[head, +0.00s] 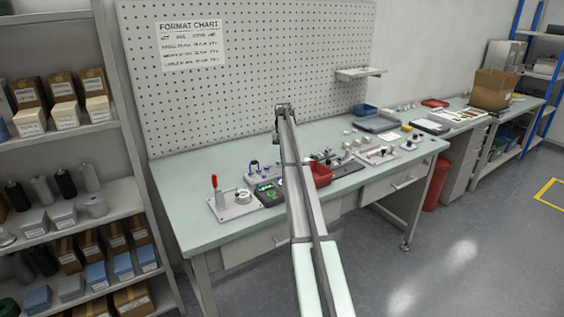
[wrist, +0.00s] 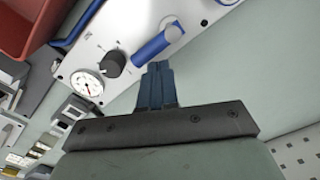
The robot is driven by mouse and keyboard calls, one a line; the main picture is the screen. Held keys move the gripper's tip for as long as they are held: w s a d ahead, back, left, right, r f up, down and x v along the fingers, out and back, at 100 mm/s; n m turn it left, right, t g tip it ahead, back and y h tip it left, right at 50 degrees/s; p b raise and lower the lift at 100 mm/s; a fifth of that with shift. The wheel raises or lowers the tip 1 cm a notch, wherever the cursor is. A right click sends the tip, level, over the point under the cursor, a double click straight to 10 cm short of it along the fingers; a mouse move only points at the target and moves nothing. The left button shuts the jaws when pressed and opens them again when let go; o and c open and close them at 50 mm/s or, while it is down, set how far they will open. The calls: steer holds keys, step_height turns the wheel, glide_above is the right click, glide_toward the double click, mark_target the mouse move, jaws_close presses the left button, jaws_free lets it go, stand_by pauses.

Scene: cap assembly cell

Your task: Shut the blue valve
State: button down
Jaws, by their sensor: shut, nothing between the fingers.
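The blue valve's lever handle (wrist: 158,45) shows in the wrist view, lying diagonally across a white panel (wrist: 115,30). A black knob (wrist: 115,64) and a round dial gauge (wrist: 87,84) are on the same panel, left of the handle. My gripper (wrist: 158,67) is shut and empty. Its dark blue fingertips appear just below the middle of the handle in the wrist view; I cannot tell whether they touch it. In the head view my arm reaches over the bench and hides part of it, and the valve cannot be made out clearly there.
A red bin (wrist: 25,22) is close to the panel in the wrist view; a red bin (head: 321,175) also shows right of my arm. A fixture with a red-handled lever (head: 214,182) stands at the bench's front left. The bench top (head: 185,170) is bare farther left.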

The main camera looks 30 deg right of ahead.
steer(key=shift+f, duration=0.8)
stand_by(0.5)
steer(key=shift+r, duration=0.35)
steer(key=shift+s, duration=0.1)
stand_by(0.5)
steer(key=shift+s, duration=0.6)
steer(key=shift+s+d, duration=0.1)
steer(key=shift+s, duration=0.3)
stand_by(0.4)
